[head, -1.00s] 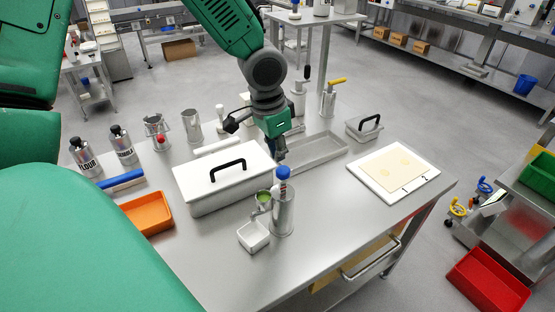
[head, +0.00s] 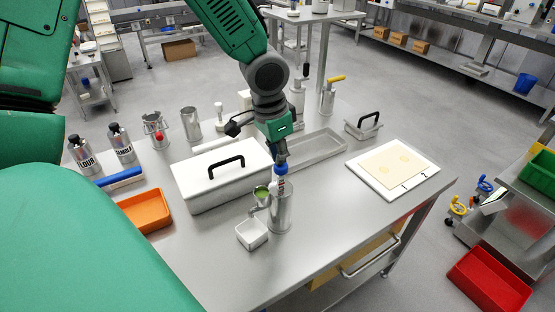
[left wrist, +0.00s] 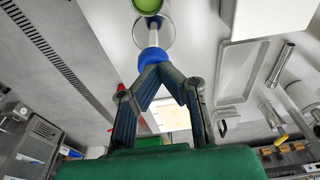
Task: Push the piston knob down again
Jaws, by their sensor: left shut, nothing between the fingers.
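The blue piston knob (head: 281,169) sits on a pale rod at the top of an upright steel cylinder (head: 281,210). A small cup with green filling (head: 262,192) is at the cylinder's upper left side. My left gripper (head: 280,157) is shut and empty, directly above the knob, its tips at or very near the knob's top. In the left wrist view the closed fingertips (left wrist: 157,68) meet at the blue knob (left wrist: 152,57), with the rod and the green filling (left wrist: 147,5) beyond. Whether they press on it I cannot tell. My right gripper is not in view.
A white square dish (head: 251,234) stands at the cylinder's lower left. A lidded white box (head: 222,180) with a black handle is close behind it. A board with a dough sheet (head: 393,167) lies to the right. The table front is clear.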

